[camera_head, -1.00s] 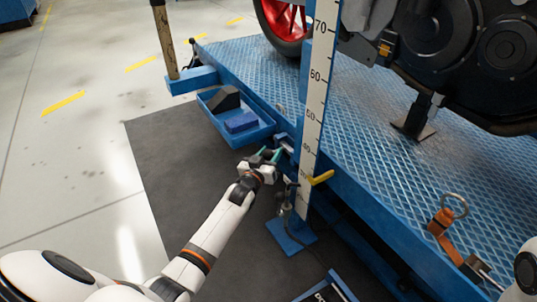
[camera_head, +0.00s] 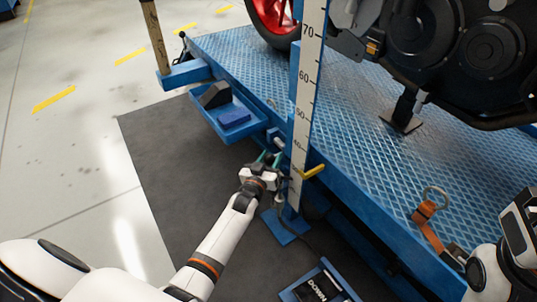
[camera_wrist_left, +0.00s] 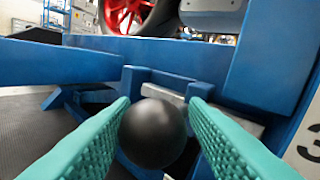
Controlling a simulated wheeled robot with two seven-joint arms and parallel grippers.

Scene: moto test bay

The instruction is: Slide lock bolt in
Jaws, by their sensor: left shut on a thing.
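The lock bolt shows in the left wrist view as a round black knob (camera_wrist_left: 152,134) in front of a blue bracket (camera_wrist_left: 135,80). A pale metal bar (camera_wrist_left: 165,94) lies behind the knob at the bracket. My left gripper (camera_wrist_left: 155,120) has its teal fingers on both sides of the knob, shut on it. In the head view my left gripper (camera_head: 269,158) is at the platform's edge, just left of the ruler post. The knob is hidden there by the fingers. How deep the bolt sits cannot be told. My right arm shows at the right edge without its fingertips.
The blue ruler post (camera_head: 304,110) with a yellow handle (camera_head: 313,171) stands right beside my left gripper. A blue tray (camera_head: 222,133) hangs behind it. The ribbed lift platform (camera_head: 350,120) carries a motorcycle. A pedal box marked DOWN (camera_head: 318,288) lies on the floor.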

